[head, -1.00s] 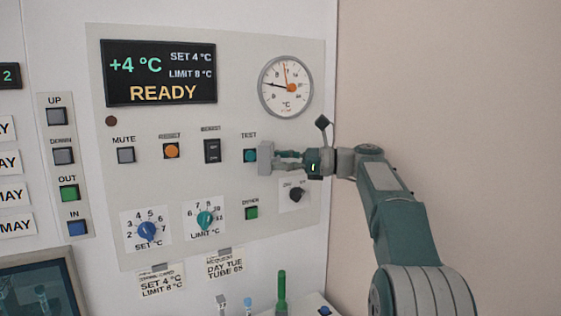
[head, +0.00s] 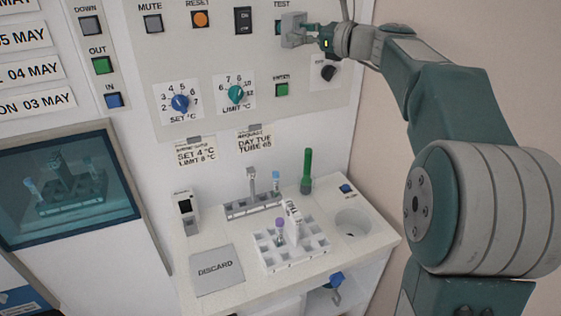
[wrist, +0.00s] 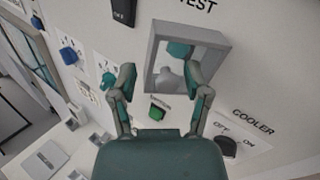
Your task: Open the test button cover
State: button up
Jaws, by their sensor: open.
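The test button (wrist: 179,48) is teal and sits inside a grey square frame (wrist: 158,52) that stands out from the panel, below the TEST label. This frame, which appears to be the cover, is at the top of the head view (head: 291,24). I cannot tell whether a clear lid spans it. My gripper (wrist: 160,78) is open in the wrist view, fingers spread at the frame's lower part. The right finger overlaps the frame's lower right; contact is unclear. In the head view my gripper (head: 309,36) is at the frame's right side.
A green button (wrist: 158,112) and the black cooler knob (wrist: 228,146) are below the frame. The reset button (head: 200,18) and a black switch (head: 243,19) are to its left. A counter below holds a white tube rack (head: 290,262) and a discard pad (head: 216,269).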

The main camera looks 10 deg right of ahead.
jog(key=shift+w+a+m+t+h, duration=0.1)
jog(key=shift+a+m+t+h, duration=0.35)
jog(key=shift+m+t+h, duration=0.55)
jog(key=shift+w+a+m+t+h, duration=0.15)
jog(key=shift+a+m+t+h, duration=0.35)
jog(key=shift+h, duration=0.55)
jog(key=shift+w+a+m+t+h, duration=0.15)
jog(key=shift+a+m+t+h, duration=0.15)
jog(key=shift+a+m+h, duration=0.45)
jog(key=n+g, duration=0.4)
jog(key=n, duration=0.4)
send_near(284, 31)
jog(key=s+a+f, duration=0.6)
jog(key=s+f, duration=0.2)
jog(key=f, duration=0.2)
jog(key=s+a+f+n+g+h, duration=0.1)
jog(key=s+a+f+n+g, duration=0.1)
jog(key=s+f+n, duration=0.6)
jog(key=shift+s+a+f+n+g, duration=0.2)
jog(key=shift+s+a+n+g, duration=0.2)
jog(key=shift+a+n, duration=0.35)
jog(key=shift+w+a, duration=0.1)
